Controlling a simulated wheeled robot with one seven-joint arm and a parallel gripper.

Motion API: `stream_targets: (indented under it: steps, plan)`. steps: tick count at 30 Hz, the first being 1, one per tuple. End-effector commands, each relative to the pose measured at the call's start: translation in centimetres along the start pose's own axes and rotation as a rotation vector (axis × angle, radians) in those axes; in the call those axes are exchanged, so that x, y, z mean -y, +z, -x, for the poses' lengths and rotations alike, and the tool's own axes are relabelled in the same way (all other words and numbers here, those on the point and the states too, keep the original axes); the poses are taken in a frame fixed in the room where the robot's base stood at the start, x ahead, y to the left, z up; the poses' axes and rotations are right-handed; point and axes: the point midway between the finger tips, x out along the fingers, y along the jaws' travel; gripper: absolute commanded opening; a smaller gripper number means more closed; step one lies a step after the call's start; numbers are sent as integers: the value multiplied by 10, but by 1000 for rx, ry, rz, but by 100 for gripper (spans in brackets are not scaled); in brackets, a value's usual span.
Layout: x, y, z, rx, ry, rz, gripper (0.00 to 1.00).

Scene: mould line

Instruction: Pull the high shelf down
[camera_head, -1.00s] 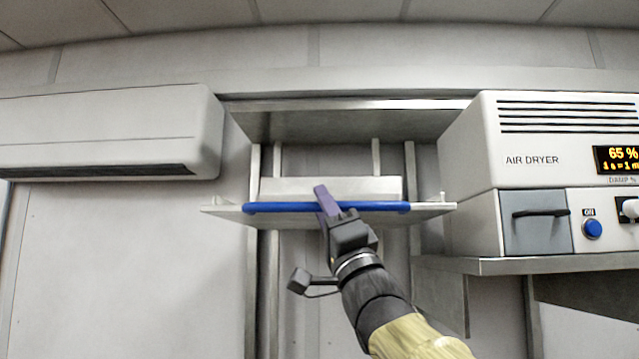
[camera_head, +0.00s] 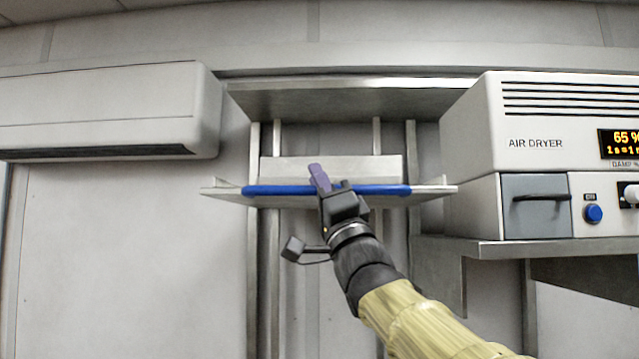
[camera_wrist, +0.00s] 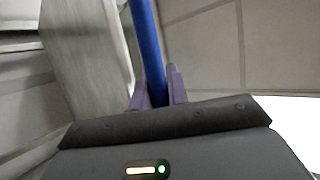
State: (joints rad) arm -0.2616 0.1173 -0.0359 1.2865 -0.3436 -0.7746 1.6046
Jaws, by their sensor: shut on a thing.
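The high shelf (camera_head: 430,191) is a pale metal board in front of upright rails, with a blue bar handle (camera_head: 275,190) along its front edge. I see it from slightly below. The wrist blocks a small part of the bar and shelf front in the head view.
A fixed metal shelf (camera_head: 350,100) is above the high shelf. An air dryer (camera_head: 535,110) stands at the right on a wall shelf (camera_head: 530,250). A white wall unit (camera_head: 110,110) hangs at the left. The wall below the high shelf is largely clear.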

Motion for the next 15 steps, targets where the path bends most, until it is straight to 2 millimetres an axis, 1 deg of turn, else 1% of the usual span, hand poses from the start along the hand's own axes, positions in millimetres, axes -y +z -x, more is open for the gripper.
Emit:
stream_targets:
  steps: [8, 15]
  plan:
    - [-8, 4, 10, 0, 2, 0, 0]
    - [-26, 14, 34, 0, 4, 1, 0]
